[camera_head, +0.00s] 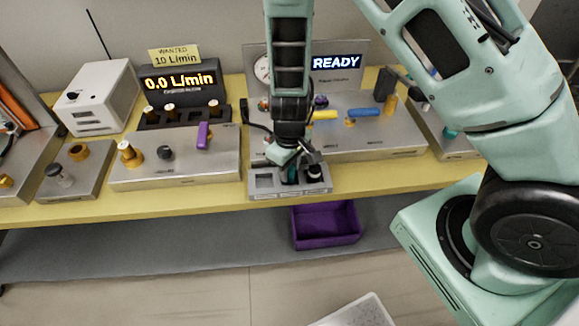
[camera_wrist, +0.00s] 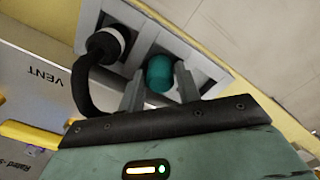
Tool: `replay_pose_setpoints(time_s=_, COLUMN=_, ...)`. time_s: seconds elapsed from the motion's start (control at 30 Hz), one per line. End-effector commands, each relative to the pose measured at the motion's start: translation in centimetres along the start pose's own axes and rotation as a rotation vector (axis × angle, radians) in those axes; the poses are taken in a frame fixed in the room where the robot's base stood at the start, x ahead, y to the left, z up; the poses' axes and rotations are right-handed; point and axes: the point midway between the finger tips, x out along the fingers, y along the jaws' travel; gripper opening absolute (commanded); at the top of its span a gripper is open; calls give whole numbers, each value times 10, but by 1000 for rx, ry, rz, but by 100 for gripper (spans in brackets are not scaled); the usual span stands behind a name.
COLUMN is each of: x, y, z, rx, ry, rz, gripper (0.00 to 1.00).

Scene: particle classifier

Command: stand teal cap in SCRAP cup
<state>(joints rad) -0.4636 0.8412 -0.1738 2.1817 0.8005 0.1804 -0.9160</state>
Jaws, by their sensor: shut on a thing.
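The teal cap (camera_wrist: 160,73) is between the two fingers of my gripper (camera_wrist: 160,85) in the wrist view, upright or nearly so. It is over or inside the middle cup of a grey metal cup block (camera_wrist: 222,74). I cannot tell whether it touches the cup floor. In the head view my gripper (camera_head: 294,158) is low over the same block (camera_head: 262,194), at the bench's front edge. A bit of the teal cap (camera_head: 291,176) shows under the fingers. The left cup there looks empty. The cup labels are too small to read, so I cannot tell which is SCRAP.
A black hose end (camera_wrist: 106,43) stands in the neighbouring cup, close beside the fingers. A purple bin (camera_head: 326,226) sits below the bench edge. Metal panels with knobs (camera_head: 174,172) and yellow and blue handles (camera_head: 364,112) flank and back the block.

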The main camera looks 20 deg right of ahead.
Motion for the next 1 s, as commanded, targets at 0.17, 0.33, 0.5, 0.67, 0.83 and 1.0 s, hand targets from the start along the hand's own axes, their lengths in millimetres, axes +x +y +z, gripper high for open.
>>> replay_pose_setpoints(time_s=0.17, x=2, y=0, z=0, rx=0, ry=0, rz=0, gripper=11)
replay_pose_setpoints(time_s=0.33, x=7, y=0, z=0, rx=-1, ry=-1, rz=-1, gripper=11)
replay_pose_setpoints(time_s=0.5, x=12, y=0, z=0, rx=-1, ry=0, rz=-1, gripper=11)
replay_pose_setpoints(time_s=0.67, x=12, y=0, z=0, rx=-1, ry=0, rz=0, gripper=42)
replay_pose_setpoints(time_s=0.83, x=12, y=0, z=0, rx=-1, ry=0, rz=0, gripper=55)
replay_pose_setpoints(time_s=1.0, x=10, y=0, z=0, rx=-1, ry=0, rz=0, gripper=55)
